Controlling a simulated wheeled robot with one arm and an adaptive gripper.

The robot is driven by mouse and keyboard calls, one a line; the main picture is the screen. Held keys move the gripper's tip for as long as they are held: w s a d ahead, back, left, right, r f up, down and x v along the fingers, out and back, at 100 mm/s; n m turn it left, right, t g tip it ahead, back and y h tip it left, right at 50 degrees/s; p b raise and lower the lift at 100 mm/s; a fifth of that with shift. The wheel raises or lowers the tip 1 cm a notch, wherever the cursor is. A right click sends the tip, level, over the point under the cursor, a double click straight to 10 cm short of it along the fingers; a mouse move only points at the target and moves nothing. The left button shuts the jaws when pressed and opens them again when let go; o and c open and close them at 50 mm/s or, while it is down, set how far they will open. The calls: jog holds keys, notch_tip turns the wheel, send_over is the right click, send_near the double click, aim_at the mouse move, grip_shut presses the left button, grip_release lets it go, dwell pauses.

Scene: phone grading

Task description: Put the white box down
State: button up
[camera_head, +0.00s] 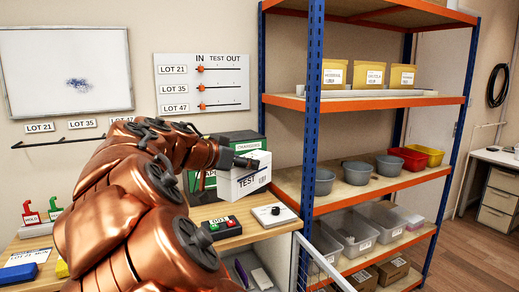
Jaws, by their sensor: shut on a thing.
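The white box (252,182) with TEST printed on its side is held up beside the green boxes, above the right end of the wooden bench (257,230). My gripper (247,163) is at the box's upper left edge and is shut on it. The fingertips are small in view and partly hidden by the box and the arm. The box looks slightly tilted. A gap to the bench top below it seems to show, but its exact height is hard to tell.
Green boxes (238,142) stand behind the white box. A button panel (222,226) and a white plate with a black knob (273,213) lie on the bench below. The blue and orange shelf rack (313,120) stands close on the right, with grey bowls (357,172).

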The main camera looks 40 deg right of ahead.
jog(key=w+a+f+n+t+y, duration=0.5)
jog(key=w+a+f+n+y, duration=0.2)
jog(key=a, duration=0.5)
jog(key=w+a+f+n+t+y, duration=0.5)
jog(key=w+a+f+n+y, duration=0.3)
jog(key=a+f+n+y, duration=0.2)
jog(key=a+f+n, duration=0.2)
jog(key=a+f, duration=0.1)
jog(key=f, duration=0.1)
jog(key=shift+f+t, duration=0.25)
jog(key=shift+t, duration=0.05)
jog(key=shift+w+r, duration=0.15)
jog(key=shift+r, duration=0.05)
jog(key=shift+a+f, duration=0.15)
jog(key=shift+f, duration=0.05)
